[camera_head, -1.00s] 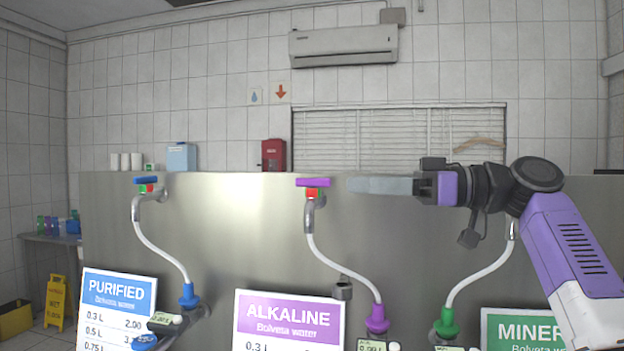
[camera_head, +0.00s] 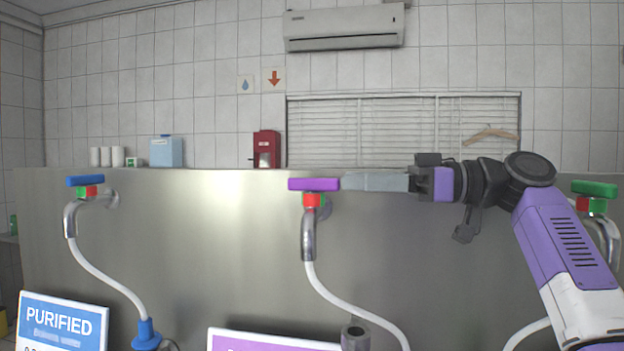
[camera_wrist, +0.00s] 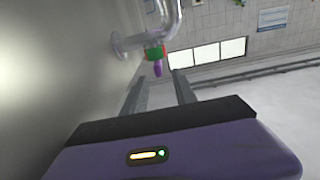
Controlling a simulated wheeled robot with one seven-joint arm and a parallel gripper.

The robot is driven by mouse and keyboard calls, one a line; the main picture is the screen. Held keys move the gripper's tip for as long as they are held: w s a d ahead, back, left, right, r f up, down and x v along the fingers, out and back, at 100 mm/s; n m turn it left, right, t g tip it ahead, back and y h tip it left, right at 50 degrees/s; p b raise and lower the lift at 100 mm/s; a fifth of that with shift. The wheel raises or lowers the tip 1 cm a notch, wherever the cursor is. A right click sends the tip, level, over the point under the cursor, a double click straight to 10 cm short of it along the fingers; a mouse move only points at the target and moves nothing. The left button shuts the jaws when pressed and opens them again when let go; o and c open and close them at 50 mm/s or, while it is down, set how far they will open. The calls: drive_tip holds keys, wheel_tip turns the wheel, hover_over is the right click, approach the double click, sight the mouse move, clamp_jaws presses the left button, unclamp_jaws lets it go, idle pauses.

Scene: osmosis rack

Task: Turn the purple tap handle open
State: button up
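The purple tap handle (camera_head: 313,184) lies level and crosswise on top of the middle tap (camera_head: 308,230), above a red collar. My gripper (camera_head: 345,182) points left at the same height, its tips at the handle's right end. In the wrist view my gripper (camera_wrist: 161,74) has its two fingers spread apart with nothing held. The purple handle (camera_wrist: 157,68) shows end-on, in line with the gap between the fingertips, beside a green and red collar (camera_wrist: 155,52). I cannot tell whether the tips touch the handle or overlap its end.
A blue-handled tap (camera_head: 85,181) is at the left and a green-handled tap (camera_head: 594,188) at the right, behind my arm. The steel panel (camera_head: 200,230) stands close behind the taps. White hoses (camera_head: 340,300) hang below. Space above the handle is clear.

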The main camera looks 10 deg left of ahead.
sight(313, 180)
drive_tip(key=a+p, duration=0.1)
drive_tip(key=a, duration=0.2)
drive_tip(key=a+p, duration=0.1)
drive_tip(key=a, duration=0.2)
drive_tip(key=shift+w+a+r+p, duration=0.1)
drive_tip(key=shift+w+a+p, duration=0.1)
drive_tip(key=shift+a+p, duration=0.15)
drive_tip(key=shift+a, duration=0.6)
clamp_jaws()
